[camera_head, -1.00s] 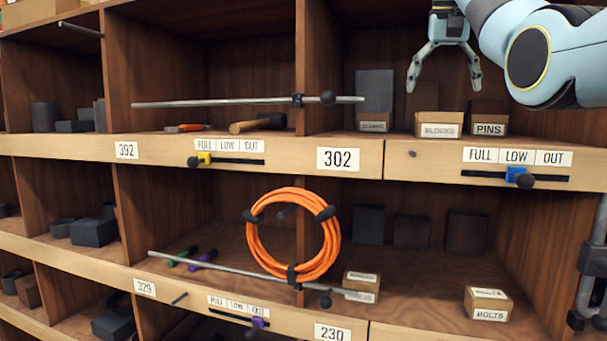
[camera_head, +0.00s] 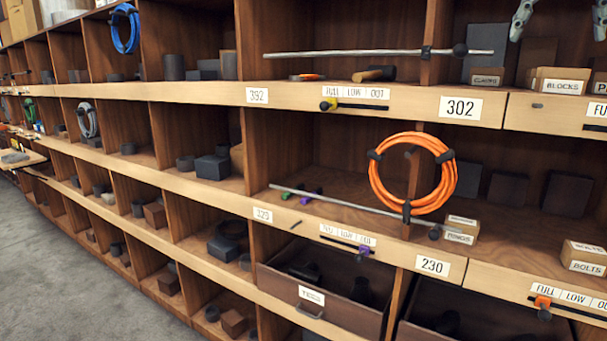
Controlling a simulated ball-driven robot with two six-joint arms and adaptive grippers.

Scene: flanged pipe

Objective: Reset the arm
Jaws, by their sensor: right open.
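My right gripper (camera_head: 562,20) shows at the top right corner of the head view, cut off by the top edge. Its two grey fingers point down and are spread apart, with nothing between them. It hangs in front of the upper shelf, above the box marked BLOCKS (camera_head: 560,80). The rest of my right arm is out of the picture. My left gripper is not in view.
A wooden shelf wall (camera_head: 205,183) fills the view. An orange cable coil (camera_head: 412,172) hangs in front of bay 230. Metal rods (camera_head: 355,55) cross the bays. A drawer (camera_head: 330,312) sits lower. Grey floor (camera_head: 60,270) is free at left.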

